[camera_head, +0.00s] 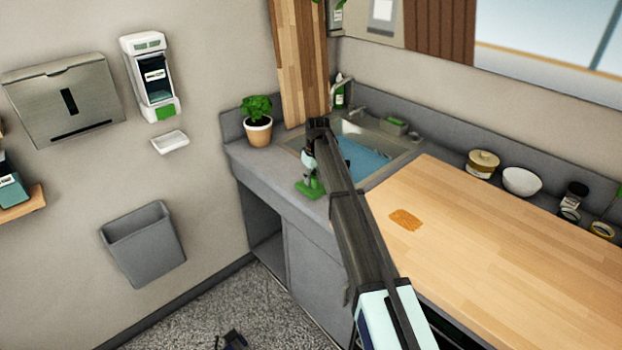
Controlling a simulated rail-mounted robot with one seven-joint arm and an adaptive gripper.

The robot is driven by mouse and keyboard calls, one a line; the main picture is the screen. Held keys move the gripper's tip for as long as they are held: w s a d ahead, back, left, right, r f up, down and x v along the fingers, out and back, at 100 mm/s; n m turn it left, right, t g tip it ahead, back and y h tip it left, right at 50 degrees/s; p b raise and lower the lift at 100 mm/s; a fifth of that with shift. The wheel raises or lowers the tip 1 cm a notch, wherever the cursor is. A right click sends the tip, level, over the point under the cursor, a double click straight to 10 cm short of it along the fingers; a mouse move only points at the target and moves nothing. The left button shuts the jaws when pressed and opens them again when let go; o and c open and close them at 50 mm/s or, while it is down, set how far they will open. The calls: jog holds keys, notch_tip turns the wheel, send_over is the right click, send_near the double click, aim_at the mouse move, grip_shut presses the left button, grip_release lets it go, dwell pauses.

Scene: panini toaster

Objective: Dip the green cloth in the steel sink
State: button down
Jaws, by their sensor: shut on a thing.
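The green cloth (312,188) hangs bunched from my gripper (309,174), which is shut on it. My gripper points down at the front left edge of the counter, in front of the steel sink (402,140). The sink is set into the grey counter and holds blue water (365,160). The cloth is outside the basin, apart from the water. It is close to the counter edge; I cannot tell whether it touches it. My arm hides part of the sink's left side and front.
A potted plant (258,121) stands left of the sink. The wooden worktop (480,235) to the right has an orange-brown stain (405,219). A white bowl (521,181) and jars line the wall.

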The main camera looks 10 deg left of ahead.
jog(key=shift+r+p, duration=1.8)
jog(key=shift+r, duration=3.1)
